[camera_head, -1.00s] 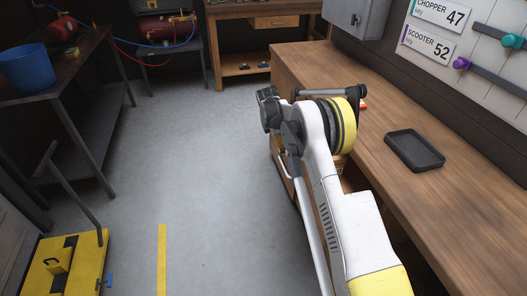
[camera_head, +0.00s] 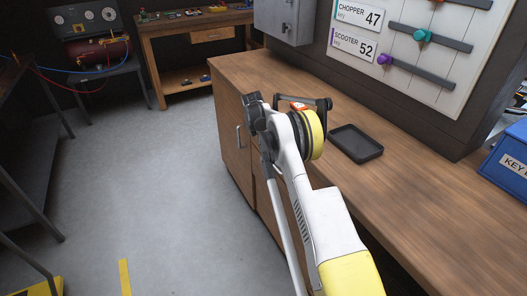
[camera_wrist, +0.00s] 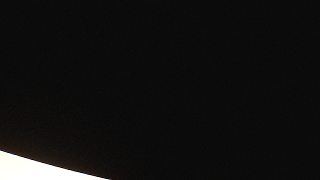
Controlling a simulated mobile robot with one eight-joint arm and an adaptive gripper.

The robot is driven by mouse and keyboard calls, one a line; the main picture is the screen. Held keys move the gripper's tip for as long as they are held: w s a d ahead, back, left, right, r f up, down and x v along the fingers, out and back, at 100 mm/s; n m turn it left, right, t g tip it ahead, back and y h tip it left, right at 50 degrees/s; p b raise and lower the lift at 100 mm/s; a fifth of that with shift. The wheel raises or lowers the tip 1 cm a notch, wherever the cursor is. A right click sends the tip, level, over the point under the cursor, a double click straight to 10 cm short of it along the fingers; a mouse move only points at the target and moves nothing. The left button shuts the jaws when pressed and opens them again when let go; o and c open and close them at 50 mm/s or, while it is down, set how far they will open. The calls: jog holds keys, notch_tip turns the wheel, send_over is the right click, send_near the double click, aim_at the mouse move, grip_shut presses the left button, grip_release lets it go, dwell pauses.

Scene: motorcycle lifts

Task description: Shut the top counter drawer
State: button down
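The wooden counter (camera_head: 226,72) runs along the right in the head view, with cabinet fronts and a metal handle (camera_head: 238,137) below its top. My arm crosses in front of it and hides much of that front, so I cannot make out the top drawer or how far it stands open. My gripper (camera_head: 254,104) seems to be the dark part at the arm's far end, near the counter's front edge. Its fingertips are not distinguishable, and no held thing shows. The wrist view is almost all black, with a pale curved edge at the lower left.
A black tray (camera_head: 356,144) and a small orange item (camera_head: 298,105) sit on the counter. A blue key box (camera_head: 508,160) stands at the right, and a key board (camera_head: 430,62) hangs on the wall. Open grey floor (camera_head: 170,190) lies left of the counter.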

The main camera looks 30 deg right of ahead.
dwell(0.3)
jog(key=a+r+p, duration=0.4)
jog(key=a+r, duration=0.3)
jog(key=r, duration=0.4)
jog(key=s+a+r+m+t, duration=0.1)
jog(key=s+a+r+m, duration=0.25)
jog(key=s+r, duration=0.4)
jog(key=s+a+r+m+t, duration=0.2)
jog(key=s+a+r+m, duration=0.15)
jog(key=r, duration=0.75)
jog(key=s+a+r+m+t+y, duration=0.1)
jog(key=s+a+r+m, duration=0.25)
jog(key=s, duration=0.55)
jog(key=s+a+r+m+t+y, duration=0.15)
jog(key=s+a, duration=0.25)
jog(key=s, duration=0.5)
jog(key=s+a+f+m+t, duration=0.1)
jog(key=s+f+m, duration=0.1)
jog(key=s, duration=0.4)
jog(key=s+a+f+m, duration=0.2)
jog(key=s+f+m, duration=0.1)
jog(key=s, duration=0.3)
jog(key=shift+s+a+f+m+t, duration=0.15)
jog(key=shift+s+a+m+t, duration=0.05)
jog(key=shift+s+m+t, duration=0.25)
